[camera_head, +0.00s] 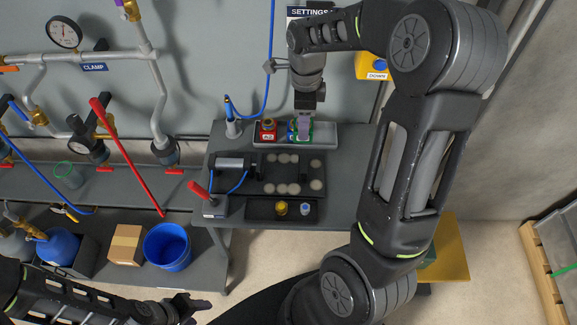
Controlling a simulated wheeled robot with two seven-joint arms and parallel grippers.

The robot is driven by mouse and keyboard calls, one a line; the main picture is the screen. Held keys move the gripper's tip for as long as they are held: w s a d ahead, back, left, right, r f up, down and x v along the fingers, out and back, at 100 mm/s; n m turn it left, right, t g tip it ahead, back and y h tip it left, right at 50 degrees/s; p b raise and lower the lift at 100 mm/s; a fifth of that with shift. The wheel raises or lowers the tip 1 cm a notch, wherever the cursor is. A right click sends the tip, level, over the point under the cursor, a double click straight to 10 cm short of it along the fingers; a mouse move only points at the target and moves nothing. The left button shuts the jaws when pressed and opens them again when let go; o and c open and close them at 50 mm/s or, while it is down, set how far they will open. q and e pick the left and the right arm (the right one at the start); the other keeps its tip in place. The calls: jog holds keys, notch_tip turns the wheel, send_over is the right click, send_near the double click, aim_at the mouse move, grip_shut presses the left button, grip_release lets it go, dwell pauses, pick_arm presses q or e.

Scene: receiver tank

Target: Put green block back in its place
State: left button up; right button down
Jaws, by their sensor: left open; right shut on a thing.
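The green block (309,133) is at the grey tray (328,133) at the back of the workbench, right of a blue block (292,130) and a red block (267,131). My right gripper (304,118) reaches down from above and is shut on the green block. The fingers hide much of the block, and I cannot tell whether it rests fully in the tray. My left gripper (190,305) is open and empty at the bottom of the view, away from the bench.
A dark fixture plate (268,173) with several pale discs lies in front of the tray. A blue bucket (167,247) and a cardboard box (125,244) stand on the lower left shelf. My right arm covers the bench's right side.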

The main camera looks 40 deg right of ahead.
jog(key=w+d+p, duration=0.1)
jog(key=w+d, duration=0.2)
jog(key=d, duration=0.7)
jog(key=shift+w+d, duration=0.2)
jog(key=shift+a+p, duration=0.1)
jog(key=shift+p, duration=0.25)
dwell(0.4)
jog(key=shift+f+b, duration=3.5)
jog(key=shift+f, duration=1.8)
jog(key=c, duration=0.6)
grip_release()
jog(key=shift+c, duration=0.2)
